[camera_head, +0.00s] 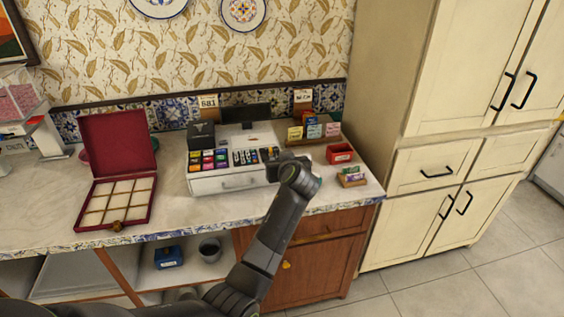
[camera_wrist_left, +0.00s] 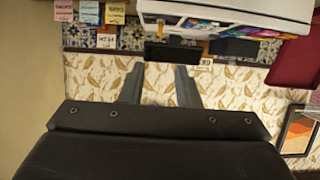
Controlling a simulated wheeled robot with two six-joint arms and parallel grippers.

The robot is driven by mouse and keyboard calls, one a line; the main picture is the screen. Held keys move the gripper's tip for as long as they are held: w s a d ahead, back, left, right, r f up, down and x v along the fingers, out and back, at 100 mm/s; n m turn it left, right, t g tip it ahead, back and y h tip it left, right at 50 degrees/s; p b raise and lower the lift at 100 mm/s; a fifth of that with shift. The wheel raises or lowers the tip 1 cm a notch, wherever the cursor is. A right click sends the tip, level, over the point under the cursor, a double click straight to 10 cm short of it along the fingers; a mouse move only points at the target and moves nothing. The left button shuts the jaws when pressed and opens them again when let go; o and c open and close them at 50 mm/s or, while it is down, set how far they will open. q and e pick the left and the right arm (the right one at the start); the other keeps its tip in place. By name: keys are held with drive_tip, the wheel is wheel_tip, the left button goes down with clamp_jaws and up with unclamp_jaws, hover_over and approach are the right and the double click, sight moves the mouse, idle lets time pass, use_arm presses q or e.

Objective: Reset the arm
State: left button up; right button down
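My left arm (camera_head: 270,245) reaches up from the bottom of the head view, over the counter's front edge. Its wrist (camera_head: 299,177) is in front of the right part of the white register-like unit, and the gripper itself is mostly hidden there. In the left wrist view my left gripper (camera_wrist_left: 159,68) shows two dark fingers well apart with nothing between them. The picture in that view is upside down, with patterned wallpaper (camera_wrist_left: 100,85) behind the fingers. My right gripper is in neither view.
The counter (camera_head: 45,205) holds an open red compartment box (camera_head: 118,147), the white unit (camera_head: 228,182) with coloured packets, a red tray (camera_head: 340,154) and a small wooden card holder (camera_head: 352,177). A tall cream cabinet (camera_head: 385,120) stands at right. Open tiled floor lies at front right.

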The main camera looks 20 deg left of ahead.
use_arm(q)
drive_tip(key=s+a+f+m+g+h, duration=0.1)
drive_tip(key=s+a+f+g, duration=0.15)
drive_tip(key=s+f, duration=0.4)
drive_tip(key=s+a+f+g, duration=0.1)
drive_tip(key=s+a+f, duration=0.25)
drive_tip(key=s, duration=0.55)
drive_tip(key=s+a+f+m+g+h, duration=0.1)
drive_tip(key=s+a+f, duration=0.2)
drive_tip(key=s+f, duration=0.35)
drive_tip(key=s+d+r+m+g+h, duration=0.1)
drive_tip(key=s+m+g+h, duration=0.1)
drive_tip(key=s, duration=1.1)
drive_tip(key=s+d+m+g+h, duration=0.1)
drive_tip(key=s+m, duration=0.1)
drive_tip(key=s, duration=1.1)
wheel_tip(320, 180, down, 24)
drive_tip(key=a+g, duration=0.2)
drive_tip(key=s+d+f+h, duration=0.1)
drive_tip(key=s+f, duration=1.3)
drive_tip(key=f, duration=0.2)
drive_tip(key=shift+s+d+g, duration=0.15)
drive_tip(key=shift+s+g, duration=0.2)
drive_tip(key=shift+s, duration=0.05)
